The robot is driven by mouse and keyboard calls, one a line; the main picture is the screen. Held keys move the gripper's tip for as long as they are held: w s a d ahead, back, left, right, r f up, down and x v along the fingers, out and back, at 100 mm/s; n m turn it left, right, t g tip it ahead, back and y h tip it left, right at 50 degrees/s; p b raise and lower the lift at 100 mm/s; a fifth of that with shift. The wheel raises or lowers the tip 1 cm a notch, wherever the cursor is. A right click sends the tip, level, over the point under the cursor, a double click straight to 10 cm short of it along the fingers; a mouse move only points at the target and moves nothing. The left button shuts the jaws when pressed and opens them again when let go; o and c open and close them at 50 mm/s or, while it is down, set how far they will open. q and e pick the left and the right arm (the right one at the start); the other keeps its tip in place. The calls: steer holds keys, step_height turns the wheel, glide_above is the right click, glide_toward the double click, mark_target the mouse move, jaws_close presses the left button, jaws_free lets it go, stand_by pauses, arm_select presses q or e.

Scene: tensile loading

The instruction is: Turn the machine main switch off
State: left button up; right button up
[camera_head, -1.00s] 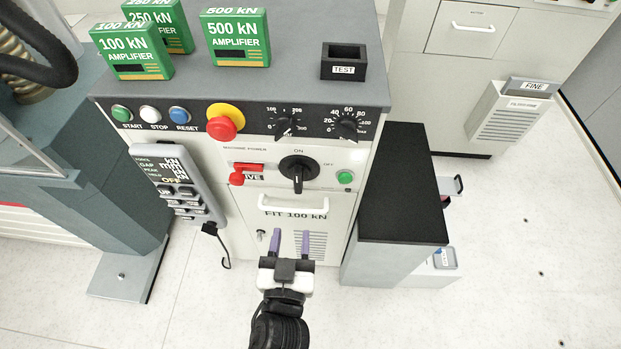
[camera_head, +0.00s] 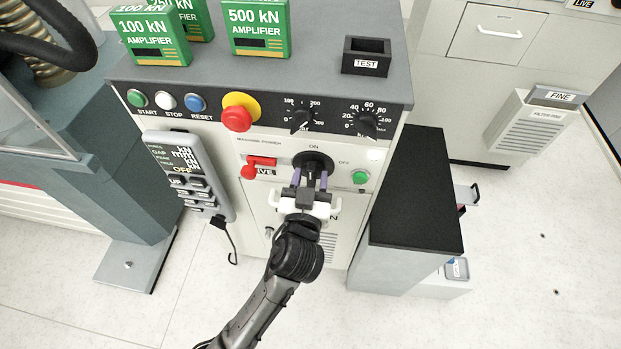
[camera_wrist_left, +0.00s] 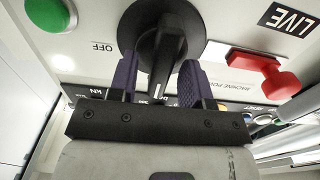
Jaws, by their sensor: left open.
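The machine main switch (camera_head: 313,161) is a round black rotary knob on the white console front, between the labels ON and OFF. In the left wrist view the knob (camera_wrist_left: 163,38) has a raised grip bar with a white line. My left gripper (camera_head: 309,180) is in front of the knob. Its two purple fingers (camera_wrist_left: 160,82) are open, one on each side of the grip bar. I cannot tell whether they touch it. The gripper hides the lower part of the knob in the head view. My right gripper is not in view.
A red lever switch (camera_head: 258,165) with a LIVE label sits left of the knob, and a green button (camera_head: 360,177) sits right. A yellow-and-red emergency stop (camera_head: 238,113) is above left. A hanging handset (camera_head: 186,175) is further left. A black-topped cabinet (camera_head: 415,195) stands at right.

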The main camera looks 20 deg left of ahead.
arm_select(q)
steer(key=shift+c, duration=0.3)
jaws_close()
steer(key=shift+r+m+p, duration=0.1)
steer(key=shift+m+p, duration=0.3)
steer(key=shift+p, duration=0.3)
steer(key=m+p, duration=0.6)
steer(key=shift+w+d+p, duration=0.1)
steer(key=shift+d+p, duration=0.1)
steer(key=shift+p, duration=0.15)
steer(key=m+p, duration=0.2)
steer(key=m, duration=0.1)
steer(key=shift+d+m+p, duration=0.1)
steer(key=shift+m+p, duration=0.2)
steer(key=shift+p, duration=0.05)
steer(key=m+p, duration=0.2)
steer(key=m, duration=0.1)
steer(key=shift+f, duration=0.25)
steer(key=m+p, duration=0.1)
steer(key=m, duration=0.2)
steer(key=shift+f+m+p, duration=0.15)
steer(key=shift+m+p, duration=0.15)
steer(key=shift+p, duration=0.1)
steer(key=shift+m, duration=0.3)
steer(key=shift+f+m, duration=0.1)
steer(key=shift+m, duration=0.2)
